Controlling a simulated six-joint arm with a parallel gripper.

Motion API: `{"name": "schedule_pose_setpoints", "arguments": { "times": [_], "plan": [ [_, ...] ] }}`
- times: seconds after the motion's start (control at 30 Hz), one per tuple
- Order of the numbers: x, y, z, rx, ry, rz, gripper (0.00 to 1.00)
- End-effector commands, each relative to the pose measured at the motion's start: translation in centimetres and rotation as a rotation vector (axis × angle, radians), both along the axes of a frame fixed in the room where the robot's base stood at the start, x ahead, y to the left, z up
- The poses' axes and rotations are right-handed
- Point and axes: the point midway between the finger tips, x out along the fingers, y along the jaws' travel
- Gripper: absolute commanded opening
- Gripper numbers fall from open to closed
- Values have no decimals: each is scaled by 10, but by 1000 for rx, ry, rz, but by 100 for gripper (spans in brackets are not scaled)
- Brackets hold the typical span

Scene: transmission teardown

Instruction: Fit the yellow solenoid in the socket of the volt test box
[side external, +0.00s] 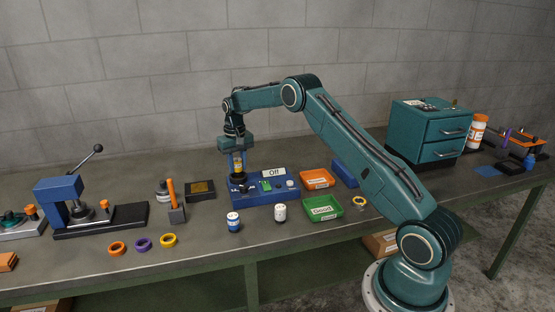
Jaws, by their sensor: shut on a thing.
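The volt test box (268,197) is a low blue box at the middle of the table, with a sign reading "Off" at its back and small green and white parts on top. My gripper (238,166) points straight down over the left end of this box. It is shut on the yellow solenoid (239,158), which shows as a small yellow patch between the fingers. A dark round part lies just below the fingertips on the box. The socket is hidden or too small to make out, and I cannot tell whether the solenoid touches it.
An orange bin (318,178) and a green bin (323,208) marked "Good" stand right of the box. Two small jars (280,212) stand in front. A teal drawer cabinet (432,132) stands back right.

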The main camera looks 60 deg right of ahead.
Motion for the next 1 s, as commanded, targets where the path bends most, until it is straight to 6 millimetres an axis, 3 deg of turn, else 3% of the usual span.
{"name": "schedule_pose_setpoints", "arguments": {
  "times": [1.0],
  "plan": [
    [0,0,-10,0,-1,0,1]
  ]
}}
